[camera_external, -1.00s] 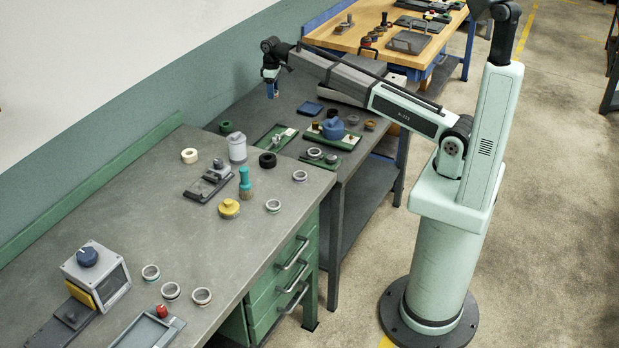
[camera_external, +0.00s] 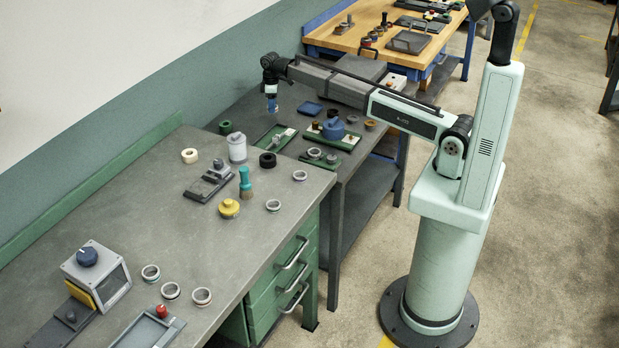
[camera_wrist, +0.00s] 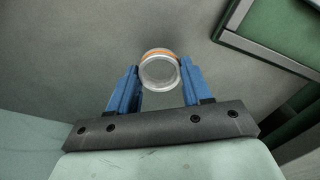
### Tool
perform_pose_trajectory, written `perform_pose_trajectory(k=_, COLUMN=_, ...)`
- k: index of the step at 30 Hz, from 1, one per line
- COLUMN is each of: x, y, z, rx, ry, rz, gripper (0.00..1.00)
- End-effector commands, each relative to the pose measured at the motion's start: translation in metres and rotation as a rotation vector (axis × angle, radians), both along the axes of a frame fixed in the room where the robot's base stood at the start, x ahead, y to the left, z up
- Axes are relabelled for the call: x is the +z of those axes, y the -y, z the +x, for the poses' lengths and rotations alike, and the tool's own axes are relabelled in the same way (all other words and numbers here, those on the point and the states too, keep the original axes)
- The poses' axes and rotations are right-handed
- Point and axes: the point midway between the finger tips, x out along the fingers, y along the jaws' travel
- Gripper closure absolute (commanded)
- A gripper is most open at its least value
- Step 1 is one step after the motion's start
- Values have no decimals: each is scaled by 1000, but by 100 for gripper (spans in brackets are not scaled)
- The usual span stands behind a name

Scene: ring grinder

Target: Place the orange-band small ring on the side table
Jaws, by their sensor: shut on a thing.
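The orange-band small ring (camera_wrist: 158,54) is held between the two blue fingertips of my gripper (camera_wrist: 158,76) in the wrist view. It is a silver-grey ring with an orange stripe near its far edge. In the external view my gripper (camera_external: 271,104) points down over the back left part of the dark grey side table (camera_external: 350,172). The ring is too small to make out clearly there. I cannot tell how large the gap is between the ring and the tabletop.
On the side table, a blue square plate (camera_external: 311,109), a green tray (camera_external: 274,136) and a fixture with a blue knob (camera_external: 333,128) sit right of my gripper. A green ring (camera_external: 225,127) lies to its left. The grey workbench (camera_external: 130,222) holds several other rings.

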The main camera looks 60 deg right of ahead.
Motion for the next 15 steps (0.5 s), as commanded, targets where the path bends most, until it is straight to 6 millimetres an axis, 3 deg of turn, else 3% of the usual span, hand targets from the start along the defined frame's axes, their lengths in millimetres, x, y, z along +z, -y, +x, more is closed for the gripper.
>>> perform_pose_trajectory(k=6, x=-27, y=0, z=0, rx=0, ry=-1, rz=0, gripper=83)
perform_pose_trajectory(k=15, x=-29, y=0, z=0, rx=-1, ry=0, rz=0, gripper=83)
